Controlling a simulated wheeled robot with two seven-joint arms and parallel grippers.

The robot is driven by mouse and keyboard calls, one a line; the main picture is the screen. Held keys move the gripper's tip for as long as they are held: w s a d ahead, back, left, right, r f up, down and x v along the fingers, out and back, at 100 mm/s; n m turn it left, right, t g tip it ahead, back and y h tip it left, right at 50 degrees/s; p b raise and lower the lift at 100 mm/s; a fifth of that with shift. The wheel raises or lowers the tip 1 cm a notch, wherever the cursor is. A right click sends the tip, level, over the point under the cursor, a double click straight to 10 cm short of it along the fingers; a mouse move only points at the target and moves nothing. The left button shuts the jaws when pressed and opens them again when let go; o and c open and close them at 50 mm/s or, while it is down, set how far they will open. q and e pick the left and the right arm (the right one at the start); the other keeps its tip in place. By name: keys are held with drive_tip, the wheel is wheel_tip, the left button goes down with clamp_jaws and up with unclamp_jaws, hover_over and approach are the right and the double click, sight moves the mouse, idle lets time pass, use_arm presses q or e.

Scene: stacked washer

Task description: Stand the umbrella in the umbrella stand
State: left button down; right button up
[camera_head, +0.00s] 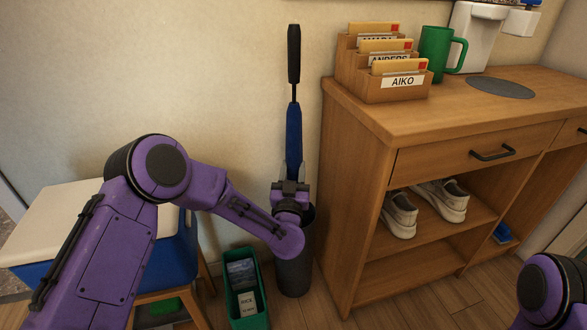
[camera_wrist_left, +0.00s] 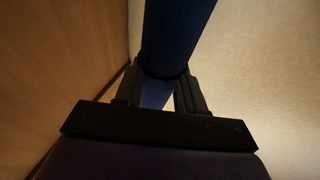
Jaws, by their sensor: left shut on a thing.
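The umbrella (camera_head: 294,135) is blue, with a black handle at the top. It stands nearly upright between the wall and the wooden cabinet. My left gripper (camera_head: 290,190) is shut on its blue body, just above the dark umbrella stand (camera_head: 294,272). The umbrella's lower end is hidden behind my gripper and arm, so I cannot tell how deep it sits in the stand. In the left wrist view the blue umbrella (camera_wrist_left: 175,40) passes between my two black fingers (camera_wrist_left: 160,95). My right gripper is out of view; only part of my right arm shows at the lower right.
The wooden cabinet (camera_head: 357,170) stands close to the right of the stand, with letter trays (camera_head: 400,88) and a green mug (camera_head: 436,52) on top. White shoes (camera_head: 440,199) sit on its shelf. A green bin (camera_head: 262,310) stands on the floor left of the stand. A stool (camera_head: 50,230) is further left.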

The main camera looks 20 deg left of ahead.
use_arm(q)
drive_tip(key=shift+f+b, duration=2.45)
drive_tip(key=shift+f, duration=1.15)
drive_tip(key=c, duration=0.6)
unclamp_jaws()
drive_tip(key=p+v, duration=0.2)
drive_tip(key=v, duration=0.8)
drive_tip(key=shift+s, duration=0.3)
